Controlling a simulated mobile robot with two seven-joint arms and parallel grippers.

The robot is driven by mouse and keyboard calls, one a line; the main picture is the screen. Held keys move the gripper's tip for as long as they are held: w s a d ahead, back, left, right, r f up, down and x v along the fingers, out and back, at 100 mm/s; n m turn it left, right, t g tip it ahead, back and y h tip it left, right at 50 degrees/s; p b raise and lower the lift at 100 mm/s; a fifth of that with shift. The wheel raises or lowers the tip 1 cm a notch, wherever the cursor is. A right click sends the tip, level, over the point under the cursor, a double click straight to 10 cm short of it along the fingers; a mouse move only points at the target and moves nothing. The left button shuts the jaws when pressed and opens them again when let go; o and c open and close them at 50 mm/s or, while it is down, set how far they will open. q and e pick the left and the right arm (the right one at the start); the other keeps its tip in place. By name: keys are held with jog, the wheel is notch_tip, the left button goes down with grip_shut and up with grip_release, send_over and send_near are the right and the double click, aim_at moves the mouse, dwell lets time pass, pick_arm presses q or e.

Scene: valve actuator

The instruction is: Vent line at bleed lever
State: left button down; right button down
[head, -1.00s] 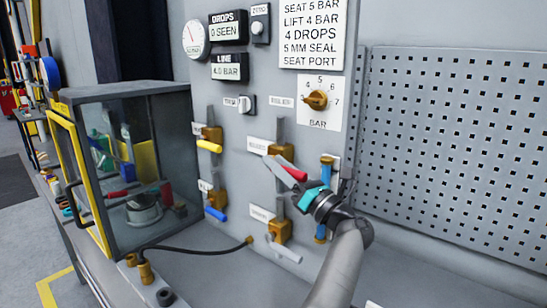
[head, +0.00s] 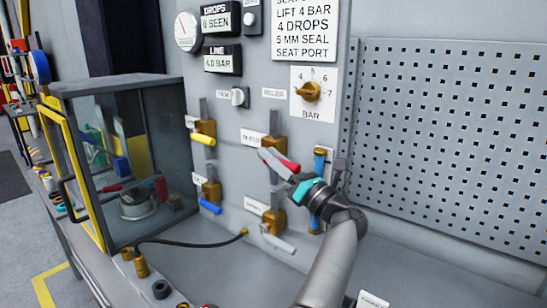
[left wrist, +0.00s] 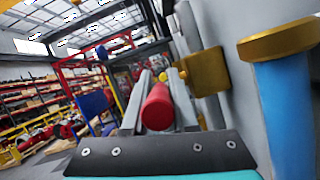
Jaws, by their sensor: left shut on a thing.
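The red lever handle (head: 290,164) belongs to the upper right brass valve (head: 271,146) on the grey panel. My left gripper (head: 276,160) is shut on it; in the left wrist view the red handle (left wrist: 157,108) lies between the two grey fingers. The other levers are a yellow one (head: 203,139), a blue one (head: 210,207) and a pale grey one (head: 278,240). The small labels by the valves are too blurred to read. The line display (head: 222,60) reads 4.0 BAR and the drops display (head: 220,22) reads 0 SEEN. My right gripper is out of view.
A blue pipe with brass ends (head: 319,162) stands right beside my left gripper. A glass-sided cabinet with a yellow-framed door (head: 70,170) is at left. A brass knob (head: 309,91) sits above the levers. A black hose (head: 185,242) runs low along the panel.

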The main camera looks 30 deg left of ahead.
pick_arm(q)
jog(key=shift+a+r, duration=0.15)
jog(key=shift+r, duration=0.05)
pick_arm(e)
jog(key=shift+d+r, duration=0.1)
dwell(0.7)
